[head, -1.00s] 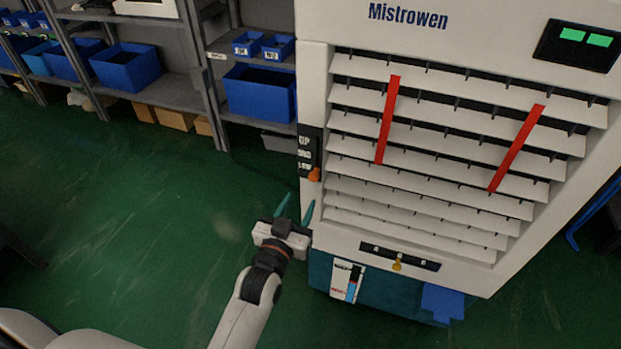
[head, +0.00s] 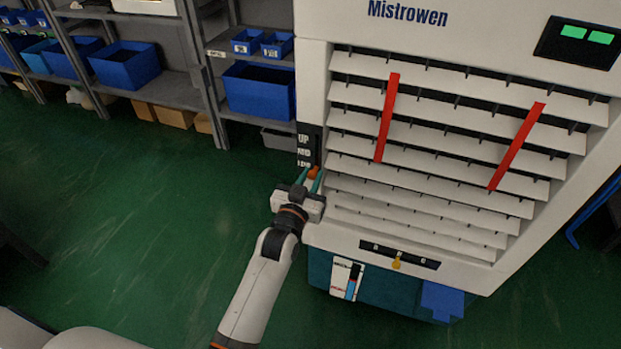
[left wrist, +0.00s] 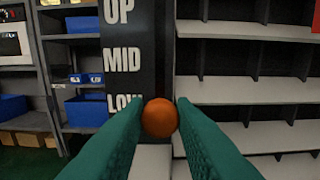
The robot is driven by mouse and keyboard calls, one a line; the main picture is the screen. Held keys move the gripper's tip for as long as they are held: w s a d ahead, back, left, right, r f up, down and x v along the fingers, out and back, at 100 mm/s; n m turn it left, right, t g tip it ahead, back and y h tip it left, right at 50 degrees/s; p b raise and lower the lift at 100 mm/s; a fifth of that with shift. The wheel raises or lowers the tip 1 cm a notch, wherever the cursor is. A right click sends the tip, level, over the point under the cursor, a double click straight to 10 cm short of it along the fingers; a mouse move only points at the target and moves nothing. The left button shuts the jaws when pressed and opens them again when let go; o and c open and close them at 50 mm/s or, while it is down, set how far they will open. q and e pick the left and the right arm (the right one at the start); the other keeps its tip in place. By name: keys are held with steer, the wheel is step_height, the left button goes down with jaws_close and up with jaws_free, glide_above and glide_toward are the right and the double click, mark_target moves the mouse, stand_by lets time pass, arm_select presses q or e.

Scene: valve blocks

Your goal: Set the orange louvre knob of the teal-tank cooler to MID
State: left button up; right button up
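The cooler (head: 318,70) is a large white louvred unit with a teal tank (head: 390,300) at its base. Its orange knob (head: 313,172) sits at the bottom of a dark label strip (head: 308,145) marked UP, MID and LOW. In the left wrist view, the orange knob (left wrist: 160,118) is beside and slightly below the word LOW. My left gripper (head: 312,175) is at the knob; its teal fingers (left wrist: 160,110) lie on both sides of it and appear closed against it. My right gripper is in neither view.
Two red strips (head: 387,118) hang across the louvres. Shelves with blue bins (head: 258,92) stand behind on the left. The green floor (head: 150,230) left of the cooler is clear.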

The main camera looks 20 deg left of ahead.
arm_select(q)
jaws_close()
steer(key=shift+r, duration=0.15)
step_height(320, 180, up, 4)
steer(key=p, duration=0.4)
steer(key=o, duration=0.6)
jaws_free()
steer(key=shift+c, duration=0.2)
